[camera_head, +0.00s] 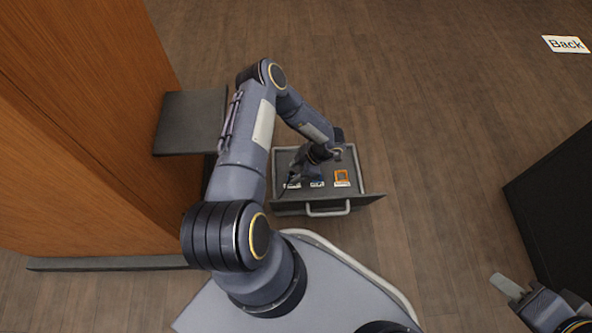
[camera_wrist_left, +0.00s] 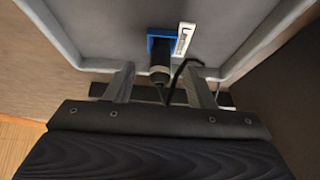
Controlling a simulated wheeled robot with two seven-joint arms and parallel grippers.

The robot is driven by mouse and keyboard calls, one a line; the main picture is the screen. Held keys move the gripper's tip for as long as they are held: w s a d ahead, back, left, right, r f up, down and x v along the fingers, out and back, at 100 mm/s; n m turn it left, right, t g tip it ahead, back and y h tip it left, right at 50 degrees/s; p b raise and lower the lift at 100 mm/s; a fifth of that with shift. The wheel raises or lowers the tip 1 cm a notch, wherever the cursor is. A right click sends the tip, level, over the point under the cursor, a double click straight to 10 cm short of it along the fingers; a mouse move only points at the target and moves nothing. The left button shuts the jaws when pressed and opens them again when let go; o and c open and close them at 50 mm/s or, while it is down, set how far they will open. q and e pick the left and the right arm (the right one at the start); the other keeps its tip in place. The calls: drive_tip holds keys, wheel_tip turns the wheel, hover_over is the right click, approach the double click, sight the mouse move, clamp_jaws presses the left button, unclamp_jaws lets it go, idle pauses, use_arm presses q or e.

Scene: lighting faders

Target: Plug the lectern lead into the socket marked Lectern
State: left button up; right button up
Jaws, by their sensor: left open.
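The blue socket (camera_wrist_left: 158,32) sits on the grey panel in the left wrist view. Beside it is a white label (camera_wrist_left: 184,38) whose text starts with "L"; the rest is too small to read surely. The black plug (camera_wrist_left: 159,73) of the lead stands at the blue socket, its front end against or in it; I cannot tell how deep. My left gripper (camera_wrist_left: 157,78) is open, with one finger on each side of the plug, apart from it. In the head view my left gripper (camera_head: 318,158) is over the box. My right gripper (camera_head: 512,288) is at the lower right, away from the box.
The open grey box (camera_head: 360,187) has a front handle (camera_head: 328,209), an orange-framed socket (camera_head: 342,177) and several white labels. A black cable (camera_wrist_left: 178,72) bends beside the plug. Wooden furniture (camera_head: 90,120) stands left and a dark cabinet (camera_head: 560,200) right.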

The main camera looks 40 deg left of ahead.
use_arm(q)
drive_tip(key=w+r+m+t+p, duration=0.2)
drive_tip(key=w+r+t, duration=0.3)
drive_tip(key=w+r, duration=0.6)
drive_tip(key=w+r+m+t+p, duration=0.15)
drive_tip(key=w+r+t, duration=0.45)
drive_tip(key=r, duration=0.9)
wheel_tip(320, 180, up, 12)
drive_tip(key=w+d+r+m+t+h, duration=0.1)
drive_tip(key=w+d+m+t+h, duration=0.2)
drive_tip(key=m, duration=0.2)
drive_tip(key=s+d+r+m+h, duration=0.3)
drive_tip(key=s+d+r+m, duration=0.1)
drive_tip(key=s+r, duration=0.3)
drive_tip(key=s+d+r+m+h, duration=0.3)
drive_tip(key=s+d+r+m, duration=0.15)
drive_tip(key=s+r, duration=0.2)
drive_tip(key=s+f+m+g, duration=0.2)
drive_tip(key=s+m, duration=0.2)
drive_tip(key=s, duration=0.8)
drive_tip(key=s+f+m+g, duration=0.2)
drive_tip(key=s+m, duration=0.1)
drive_tip(key=s, duration=0.8)
wheel_tip(320, 180, up, 37)
drive_tip(key=p, duration=3.7)
drive_tip(key=shift+s+d+r, duration=0.15)
drive_tip(key=shift+s+r, duration=0.05)
drive_tip(key=shift+s, duration=0.2)
